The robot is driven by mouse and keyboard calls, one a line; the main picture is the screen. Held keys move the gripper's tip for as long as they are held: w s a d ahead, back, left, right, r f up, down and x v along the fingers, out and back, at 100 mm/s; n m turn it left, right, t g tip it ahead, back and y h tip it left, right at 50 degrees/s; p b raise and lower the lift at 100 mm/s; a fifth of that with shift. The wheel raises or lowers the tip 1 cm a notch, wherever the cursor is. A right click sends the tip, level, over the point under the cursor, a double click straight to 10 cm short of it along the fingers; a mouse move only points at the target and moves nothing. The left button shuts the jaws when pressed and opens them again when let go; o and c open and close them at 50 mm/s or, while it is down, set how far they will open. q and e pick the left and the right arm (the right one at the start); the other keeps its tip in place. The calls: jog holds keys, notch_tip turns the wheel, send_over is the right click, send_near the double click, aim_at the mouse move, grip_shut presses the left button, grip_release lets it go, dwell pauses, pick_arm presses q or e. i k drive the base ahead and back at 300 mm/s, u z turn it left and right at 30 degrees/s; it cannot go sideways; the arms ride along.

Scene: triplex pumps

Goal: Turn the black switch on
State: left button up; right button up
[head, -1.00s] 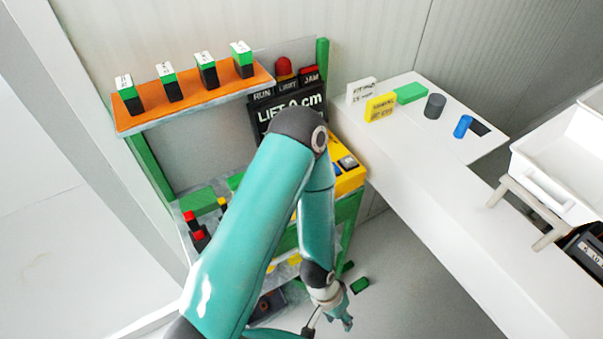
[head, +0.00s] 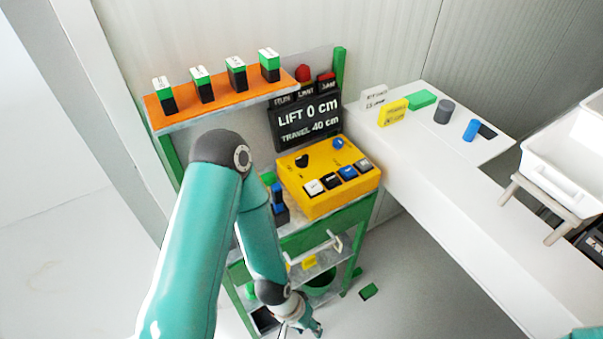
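The black switch (head: 301,160) is a round black knob on the top left of the yellow control box (head: 310,208), with a small label beside it. A blue knob (head: 338,143) sits to its right. In front is a row of white, black, blue and grey push buttons (head: 330,181). My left gripper (head: 303,329) hangs low at the bottom of the head view, below and in front of the box, apart from the switch. Its fingers are small and partly cut off, so its opening is unclear. My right gripper is out of view.
A black display (head: 306,121) behind the box reads LIFT 0 cm, TRAVEL 40 cm. An orange shelf (head: 222,107) holds several green-and-black blocks. A white counter (head: 440,190) lies to the right with small blocks. My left arm covers part of the green stand (head: 340,212).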

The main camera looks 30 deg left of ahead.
aim_at(302, 162)
jog(key=z, duration=1.35)
jog(key=i, duration=0.1)
jog(key=u, duration=2.75)
jog(key=k, duration=1.15)
jog(key=z, duration=0.4)
jog(key=i, duration=1.45)
jog(key=z, duration=0.05)
jog(key=k, duration=0.4)
jog(key=u, duration=0.05)
